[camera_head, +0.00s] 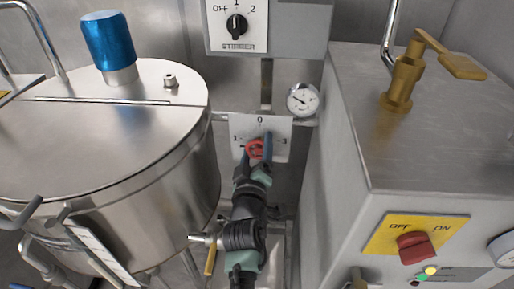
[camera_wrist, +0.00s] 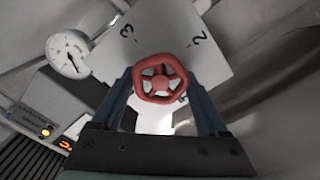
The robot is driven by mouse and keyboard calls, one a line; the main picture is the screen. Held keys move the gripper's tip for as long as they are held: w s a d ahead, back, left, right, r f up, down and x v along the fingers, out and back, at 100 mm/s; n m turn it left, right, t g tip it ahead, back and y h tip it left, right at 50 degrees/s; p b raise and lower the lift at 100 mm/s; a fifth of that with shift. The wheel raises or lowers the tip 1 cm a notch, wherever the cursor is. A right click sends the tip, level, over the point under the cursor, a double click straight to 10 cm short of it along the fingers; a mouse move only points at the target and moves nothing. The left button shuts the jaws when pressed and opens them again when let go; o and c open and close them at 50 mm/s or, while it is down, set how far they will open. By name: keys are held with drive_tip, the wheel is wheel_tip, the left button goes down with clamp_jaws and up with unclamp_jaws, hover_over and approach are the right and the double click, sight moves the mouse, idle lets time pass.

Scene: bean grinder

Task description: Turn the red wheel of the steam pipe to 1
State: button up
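The red wheel (camera_head: 255,149) is mounted in front of a white number plate (camera_head: 278,127) on the back wall. In the head view, a 0 shows at the plate's top and a 1 at its left. My gripper (camera_head: 258,160) reaches to the wheel and partly hides it. In the wrist view, the wheel (camera_wrist: 160,80) sits between the two blue fingers of my gripper (camera_wrist: 161,88), one on each side, with narrow gaps. The fingers are apart. The numbers 3 and 2 show on the plate (camera_wrist: 180,25) there. I see no pointer on the wheel.
A round steel tank (camera_head: 120,150) with a blue cap (camera_head: 108,40) stands at left. A steel cabinet (camera_head: 420,140) with a brass lever (camera_head: 405,75) and red switch (camera_head: 418,246) stands at right. A pressure gauge (camera_head: 302,99) is right of the plate. The stirrer switch (camera_head: 237,27) is above.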

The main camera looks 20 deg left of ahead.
drive_tip(key=o, duration=0.3)
drive_tip(key=shift+s, duration=0.15)
drive_tip(key=p+v, duration=0.2)
drive_tip(key=v, duration=1)
drive_tip(key=shift+s+p, duration=0.3)
drive_tip(key=shift+s, duration=0.1)
drive_tip(key=shift+d, duration=0.1)
drive_tip(key=w+d+r+m+t+h+p, duration=0.1)
drive_tip(key=w+d+r+m+t+p, duration=0.3)
drive_tip(key=r, duration=1.3)
drive_tip(key=s+d+r+m+t+h+p, duration=0.1)
drive_tip(key=d+r+m+h, duration=0.3)
drive_tip(key=r, duration=1.3)
drive_tip(key=s+d+r+m+t+p, duration=0.1)
drive_tip(key=s+r, duration=0.3)
drive_tip(key=r, duration=0.4)
drive_tip(key=s+d+r+m+t+p, duration=0.1)
drive_tip(key=s+d+r, duration=0.3)
drive_tip(key=r, duration=0.4)
drive_tip(key=s+d+r+m+t+p, duration=0.1)
drive_tip(key=s+d+r+m+t, duration=0.1)
drive_tip(key=r, duration=0.5)
drive_tip(key=shift+s+d+r+t, duration=0.4)
drive_tip(key=shift+s+t, duration=0.1)
drive_tip(key=shift+s, duration=0.45)
